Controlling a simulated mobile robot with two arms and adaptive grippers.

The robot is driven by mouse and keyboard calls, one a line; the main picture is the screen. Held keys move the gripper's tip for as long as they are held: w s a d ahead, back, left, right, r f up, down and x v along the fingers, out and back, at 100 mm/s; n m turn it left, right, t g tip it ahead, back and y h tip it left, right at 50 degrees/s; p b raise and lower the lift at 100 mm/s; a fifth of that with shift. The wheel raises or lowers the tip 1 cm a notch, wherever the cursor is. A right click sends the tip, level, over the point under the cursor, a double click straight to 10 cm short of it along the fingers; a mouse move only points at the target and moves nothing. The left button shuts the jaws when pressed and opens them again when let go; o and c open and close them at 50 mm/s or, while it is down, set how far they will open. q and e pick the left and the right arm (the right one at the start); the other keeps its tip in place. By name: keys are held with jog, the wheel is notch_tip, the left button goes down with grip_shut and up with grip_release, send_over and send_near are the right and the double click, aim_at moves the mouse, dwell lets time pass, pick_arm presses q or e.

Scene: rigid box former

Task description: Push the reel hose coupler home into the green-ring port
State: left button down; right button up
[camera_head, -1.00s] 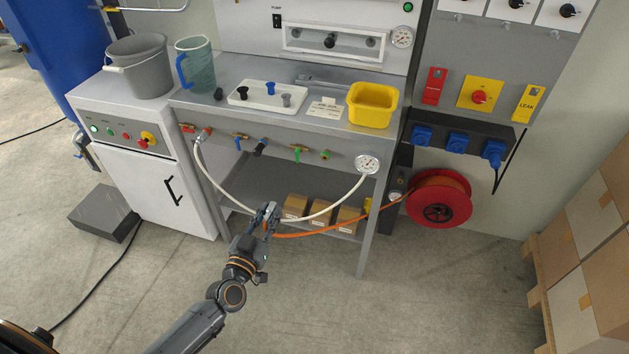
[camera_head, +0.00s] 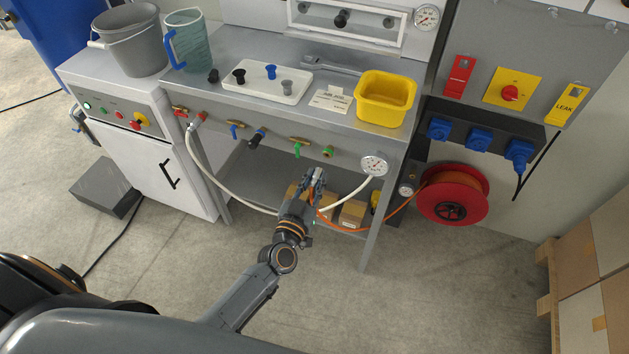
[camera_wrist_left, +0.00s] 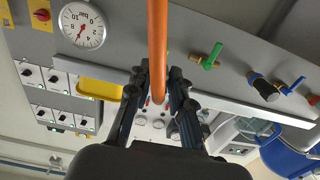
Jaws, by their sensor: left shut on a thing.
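My left gripper (camera_head: 318,174) is shut on the end of the orange reel hose (camera_head: 385,219), below the front panel of the bench. The coupler at the hose end is mostly hidden by the fingers. The green-ring port (camera_head: 328,152) is on the panel, right of the green-handled valve (camera_head: 300,143). The gripper is below and slightly left of the port, apart from it. In the left wrist view the hose (camera_wrist_left: 157,35) runs from the top edge into the fingers (camera_wrist_left: 158,88). The green-handled valve (camera_wrist_left: 211,57) shows right of the hose. My right gripper is out of view.
The red hose reel (camera_head: 452,196) is at the right. A white hose (camera_head: 215,182) loops behind my arm towards the gauge (camera_head: 375,164). A bench leg (camera_head: 372,232) stands right of the gripper. Cardboard boxes (camera_head: 352,214) sit on the lower shelf.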

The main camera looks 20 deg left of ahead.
pick_arm(q)
jog(key=w, duration=0.3)
jog(key=shift+f+b, duration=0.15)
jog(key=shift+b, duration=0.2)
jog(key=shift+w+d, duration=0.1)
jog(key=shift+w, duration=0.65)
jog(key=shift+p, duration=0.4)
dwell(0.9)
jog(key=shift+w, duration=0.45)
jog(key=c, duration=1.1)
grip_release()
jog(key=shift+s, duration=0.1)
jog(key=shift+s+p, duration=1.35)
jog(key=shift+s, duration=2.65)
